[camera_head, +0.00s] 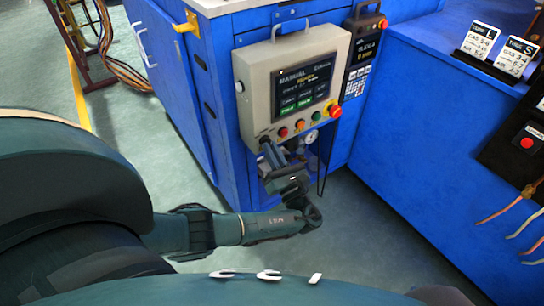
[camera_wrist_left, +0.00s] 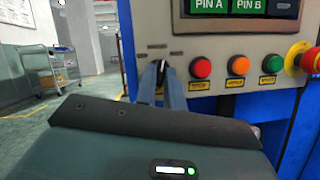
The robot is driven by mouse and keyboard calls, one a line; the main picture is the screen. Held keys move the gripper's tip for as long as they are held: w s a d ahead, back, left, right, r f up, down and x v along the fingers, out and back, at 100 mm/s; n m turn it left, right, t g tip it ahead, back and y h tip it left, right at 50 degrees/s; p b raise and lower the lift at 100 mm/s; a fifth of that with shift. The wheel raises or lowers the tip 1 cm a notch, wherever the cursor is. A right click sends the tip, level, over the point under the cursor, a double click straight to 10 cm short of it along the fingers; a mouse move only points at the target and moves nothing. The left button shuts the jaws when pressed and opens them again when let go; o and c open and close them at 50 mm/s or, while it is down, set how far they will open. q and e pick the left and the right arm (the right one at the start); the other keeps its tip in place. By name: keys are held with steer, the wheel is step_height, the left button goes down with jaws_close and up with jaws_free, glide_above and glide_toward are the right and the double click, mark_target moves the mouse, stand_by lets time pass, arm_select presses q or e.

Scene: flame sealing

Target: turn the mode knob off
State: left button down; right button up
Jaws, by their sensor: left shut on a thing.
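The mode knob (camera_wrist_left: 162,68) is a small black knob at the lower left of the grey control panel (camera_head: 260,85). My left gripper (camera_head: 267,143) reaches up to the panel's lower left corner in the head view. In the left wrist view its fingers (camera_wrist_left: 161,84) are close together around the knob and hide most of it. The knob's exact pointing direction cannot be told. The panel screen (camera_head: 304,86) is lit and reads MANUAL at the top. My right gripper is not in view.
Right of the knob are a red button (camera_wrist_left: 201,68), an orange button (camera_wrist_left: 238,66), a green button (camera_wrist_left: 271,63) and a red emergency stop (camera_wrist_left: 312,61). A gauge (camera_head: 311,136) hangs below the panel. A blue bench (camera_head: 410,110) stands to the right. Grey floor (camera_head: 370,230) is open in front.

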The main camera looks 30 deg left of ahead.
arm_select(q)
steer(key=n+g+b, duration=0.2)
steer(key=n+g, duration=0.1)
steer(key=n, duration=0.2)
steer(key=n+g+y+b, duration=0.1)
steer(key=n+g+b, duration=0.1)
steer(key=n, duration=0.4)
steer(key=n+g+b, duration=0.2)
steer(key=n+g, duration=0.1)
steer(key=n, duration=0.3)
steer(key=shift+w+d+r+g, duration=0.1)
steer(key=shift+w+g, duration=0.2)
steer(key=shift+w, duration=0.1)
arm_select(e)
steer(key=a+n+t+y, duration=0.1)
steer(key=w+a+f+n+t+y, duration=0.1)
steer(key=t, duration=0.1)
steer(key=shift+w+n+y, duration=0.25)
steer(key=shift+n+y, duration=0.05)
arm_select(q)
steer(key=shift+n, duration=0.3)
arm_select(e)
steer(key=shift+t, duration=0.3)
arm_select(q)
steer(key=c, duration=1.5)
jaws_free()
steer(key=shift+c, duration=0.2)
steer(key=shift+o, duration=0.2)
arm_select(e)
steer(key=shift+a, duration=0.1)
